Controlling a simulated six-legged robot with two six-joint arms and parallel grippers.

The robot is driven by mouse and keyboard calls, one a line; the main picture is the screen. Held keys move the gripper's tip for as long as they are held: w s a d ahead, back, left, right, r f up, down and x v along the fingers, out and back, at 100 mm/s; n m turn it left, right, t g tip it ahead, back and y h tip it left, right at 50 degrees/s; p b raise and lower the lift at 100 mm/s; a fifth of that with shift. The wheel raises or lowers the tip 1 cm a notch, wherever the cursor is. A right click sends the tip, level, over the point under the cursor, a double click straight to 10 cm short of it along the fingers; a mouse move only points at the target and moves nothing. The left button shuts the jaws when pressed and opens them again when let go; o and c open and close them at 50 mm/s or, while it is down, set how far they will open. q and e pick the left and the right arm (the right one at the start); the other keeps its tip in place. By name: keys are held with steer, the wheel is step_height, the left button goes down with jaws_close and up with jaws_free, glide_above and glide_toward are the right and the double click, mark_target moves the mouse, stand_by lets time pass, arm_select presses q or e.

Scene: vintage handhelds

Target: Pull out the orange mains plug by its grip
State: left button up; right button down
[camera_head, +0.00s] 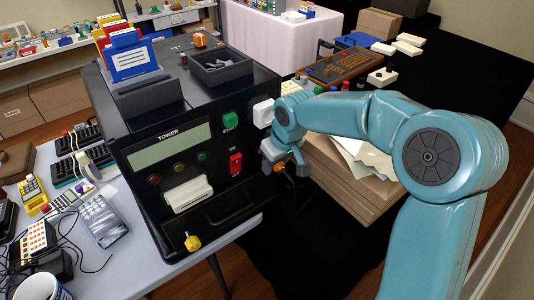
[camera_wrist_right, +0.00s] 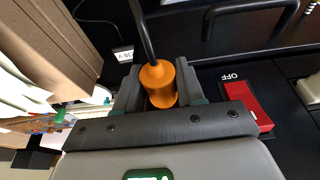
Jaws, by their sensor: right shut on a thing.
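The orange mains plug (camera_wrist_right: 158,85) sits between the two dark fingers of my right gripper (camera_head: 285,168), which is shut on it. A black cable (camera_wrist_right: 143,32) runs up from the plug in the right wrist view. In the head view only a small bit of orange shows between the fingers, at the right side of the black TOWER machine (camera_head: 216,208). The plug's far end and any socket are hidden, so I cannot tell whether it is seated. My left gripper is not in view.
A red switch (camera_head: 236,164) and a green button (camera_head: 230,118) are on the machine's front, left of my right gripper. Cardboard boxes with papers (camera_head: 352,165) stand close on the right. A yellow knob (camera_head: 193,242) sticks out low in front.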

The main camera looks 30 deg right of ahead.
steer(key=shift+s+f, duration=0.1)
steer(key=shift+s, duration=0.1)
steer(key=shift+s+b, duration=0.35)
steer(key=shift+s, duration=0.05)
steer(key=shift+s+d, duration=0.1)
steer(key=shift+s, duration=0.25)
steer(key=s+b, duration=0.2)
steer(key=s, duration=0.2)
steer(key=shift+s+d, duration=0.15)
steer(key=shift+s, duration=0.1)
stand_by(0.4)
